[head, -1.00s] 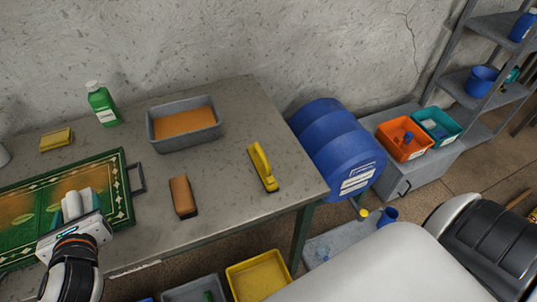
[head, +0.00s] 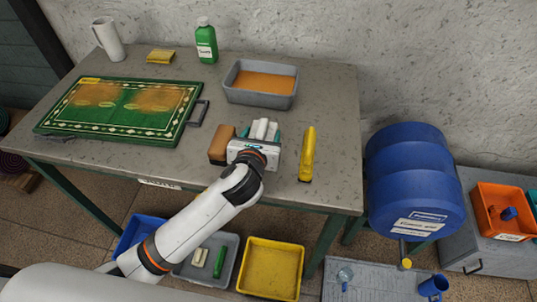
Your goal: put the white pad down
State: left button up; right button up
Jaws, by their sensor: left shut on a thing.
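My left gripper (head: 263,130) is over the front part of the grey table, between a brown block brush (head: 220,145) and a yellow-handled brush (head: 308,155). It is shut on the white pad (head: 277,135), which is mostly hidden by the fingers and gripper body. Only small pale and teal edges show beside the fingers. I cannot tell whether the pad touches the table top. My right gripper is not in view.
A green patterned rug (head: 120,122) with brown stains lies on the table (head: 330,100) at the left. A grey tub of orange-brown liquid (head: 262,82), a green bottle (head: 206,42), a yellow sponge (head: 160,56) and a white jug (head: 107,38) stand behind. A blue barrel (head: 412,180) is at the right.

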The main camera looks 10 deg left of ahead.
pick_arm(q)
jog(key=shift+f+b, duration=0.35)
jog(key=shift+f, duration=2.8)
jog(key=shift+f, duration=0.1)
jog(key=o, duration=1)
jog(key=shift+s+r, duration=0.2)
jog(key=shift+s, duration=0.05)
jog(key=v, duration=1.1)
jog(key=shift+s+r, duration=0.15)
jog(key=shift+s, duration=0.1)
